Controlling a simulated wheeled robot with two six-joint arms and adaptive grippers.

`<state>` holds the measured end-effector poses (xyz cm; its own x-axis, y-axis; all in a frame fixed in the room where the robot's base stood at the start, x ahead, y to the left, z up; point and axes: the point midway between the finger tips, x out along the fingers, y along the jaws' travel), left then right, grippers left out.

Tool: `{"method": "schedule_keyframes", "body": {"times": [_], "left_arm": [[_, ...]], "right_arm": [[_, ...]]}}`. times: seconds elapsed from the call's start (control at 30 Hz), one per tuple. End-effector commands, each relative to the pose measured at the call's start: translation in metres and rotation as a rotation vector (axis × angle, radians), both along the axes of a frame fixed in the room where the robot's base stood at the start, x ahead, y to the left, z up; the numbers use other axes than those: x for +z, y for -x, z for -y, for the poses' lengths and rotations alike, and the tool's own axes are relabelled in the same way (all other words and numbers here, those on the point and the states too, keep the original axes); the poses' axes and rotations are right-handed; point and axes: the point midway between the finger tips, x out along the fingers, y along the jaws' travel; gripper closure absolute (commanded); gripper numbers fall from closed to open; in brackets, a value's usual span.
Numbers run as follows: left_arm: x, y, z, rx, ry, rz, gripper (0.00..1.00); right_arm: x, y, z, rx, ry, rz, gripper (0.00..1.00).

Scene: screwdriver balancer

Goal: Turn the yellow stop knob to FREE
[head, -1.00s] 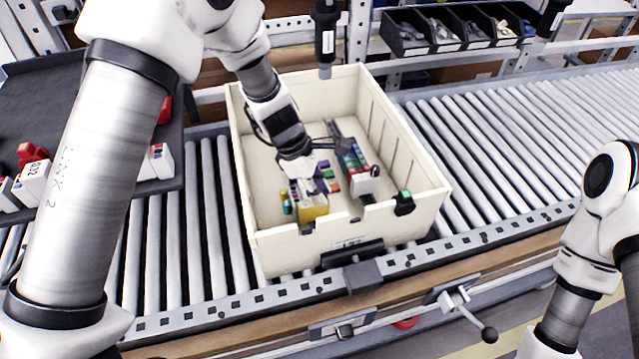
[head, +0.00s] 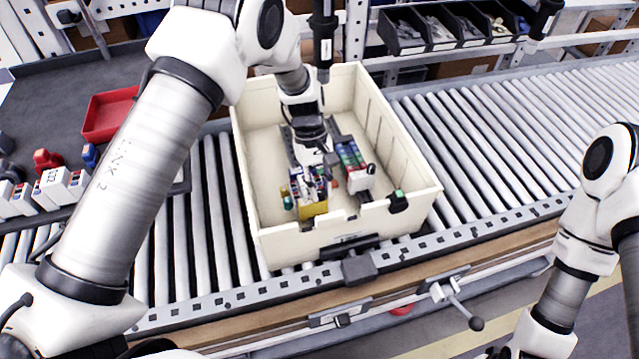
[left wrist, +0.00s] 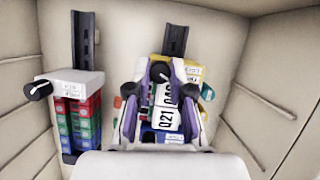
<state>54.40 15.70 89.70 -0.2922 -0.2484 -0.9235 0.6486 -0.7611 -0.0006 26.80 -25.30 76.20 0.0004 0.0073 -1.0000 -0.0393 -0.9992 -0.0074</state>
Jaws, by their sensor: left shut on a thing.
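No yellow stop knob marked FREE can be made out. The nearest yellow thing is a yellow block (head: 314,209) at the near end of a module row in the cream box (head: 262,234); it also shows in the left wrist view (left wrist: 190,62). My left gripper (head: 314,172) is down inside the box over this row. In the left wrist view its fingers (left wrist: 163,92) are shut on a white module (left wrist: 166,117) labelled Q21. A black knob (left wrist: 38,88) sits on a white end block of the other row. My right gripper is outside the view.
A black screwdriver (head: 323,45) hangs at the box's back edge. The roller conveyor (head: 500,130) is clear to the right. A red tray (head: 108,112) and several white modules (head: 55,185) stand at left. A ball-ended lever (head: 475,322) juts out in front.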

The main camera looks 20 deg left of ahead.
Motion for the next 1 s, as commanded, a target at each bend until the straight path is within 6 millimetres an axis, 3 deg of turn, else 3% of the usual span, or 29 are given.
{"method": "schedule_keyframes", "body": {"times": [0.4, 1.0], "left_arm": [[-0.0010, 0.0001, 0.0013, -0.281, -0.001, -0.002, 1.00], [-0.0010, -0.0004, 0.0014, -0.353, 0.000, -0.001, 1.00]], "right_arm": [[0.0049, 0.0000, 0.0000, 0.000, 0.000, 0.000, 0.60], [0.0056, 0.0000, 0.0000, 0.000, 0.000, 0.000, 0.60]]}}
